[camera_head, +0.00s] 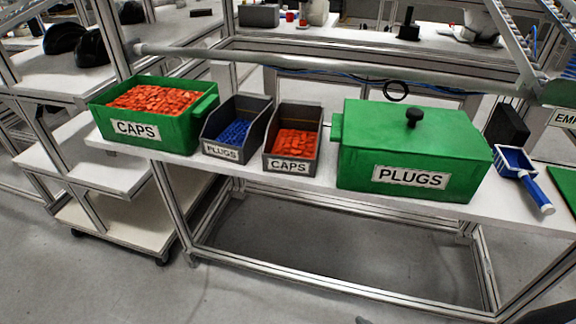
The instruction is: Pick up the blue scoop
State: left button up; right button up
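The blue scoop (517,162) lies on the white shelf (320,184) at the right, just right of the green lidded box. Its white-edged pan is at the back, and its blue handle (537,192) points toward the front edge, ending in a white tip. Neither of my grippers shows clearly in the head view. Nothing is seen touching the scoop.
A closed green PLUGS box (413,146) with a black knob stands left of the scoop. An open green CAPS box (154,112) and grey PLUGS (236,130) and CAPS (293,138) bins stand further left. A dark block (508,124) stands behind the scoop.

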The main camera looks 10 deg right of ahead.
aim_at(509, 161)
jog(key=l+z, duration=0.1)
jog(key=z, duration=1.7)
